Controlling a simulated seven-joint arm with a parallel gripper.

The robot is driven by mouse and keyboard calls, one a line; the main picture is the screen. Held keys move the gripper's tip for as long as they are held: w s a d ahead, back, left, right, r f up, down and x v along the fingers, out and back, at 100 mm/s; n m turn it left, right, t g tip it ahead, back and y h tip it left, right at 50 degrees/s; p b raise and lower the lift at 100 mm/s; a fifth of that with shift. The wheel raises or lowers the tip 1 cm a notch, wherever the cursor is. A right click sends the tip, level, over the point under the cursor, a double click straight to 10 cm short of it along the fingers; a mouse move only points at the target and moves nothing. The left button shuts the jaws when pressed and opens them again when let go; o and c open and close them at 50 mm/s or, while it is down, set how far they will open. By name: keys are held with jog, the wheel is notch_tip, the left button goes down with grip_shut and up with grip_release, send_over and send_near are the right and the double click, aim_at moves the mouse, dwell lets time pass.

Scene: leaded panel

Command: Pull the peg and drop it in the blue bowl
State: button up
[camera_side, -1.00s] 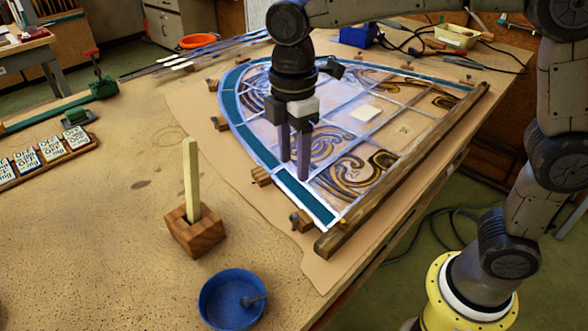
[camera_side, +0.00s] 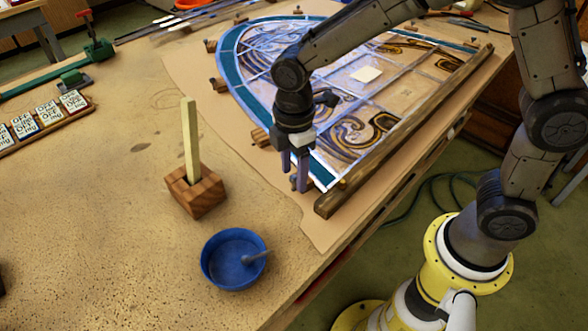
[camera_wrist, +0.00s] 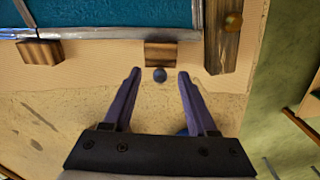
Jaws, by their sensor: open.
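A small dark round peg head (camera_wrist: 160,75) shows in the wrist view, beside a wooden block (camera_wrist: 172,55) at the panel's edge. My gripper (camera_side: 294,172) is open and points down at the near corner of the leaded panel (camera_side: 318,172). In the wrist view the peg head lies between the fingertips; the height gap is unclear. In the side view the fingers largely hide the peg. The blue bowl (camera_side: 212,268) stands in front on the bench, with a grey stick-like thing (camera_side: 254,257) in it. Nothing is in my grip.
A wooden block (camera_side: 197,196) holding a tall pale stick (camera_side: 189,140) stands left of my gripper, behind the bowl. A long wooden strip (camera_side: 400,135) borders the panel's right side. Several small blocks line the panel's edge. The bench at left front is clear.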

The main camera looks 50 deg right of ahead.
aim_at(294, 176)
jog(key=shift+f, duration=0.1)
grip_shut()
jog(key=c, duration=0.6)
grip_release()
jog(key=shift+c, duration=0.2)
grip_shut()
jog(key=shift+r, duration=1.05)
jog(key=shift+r, duration=0.35)
jog(key=shift+r, duration=0.4)
jog(key=shift+r, duration=2.5)
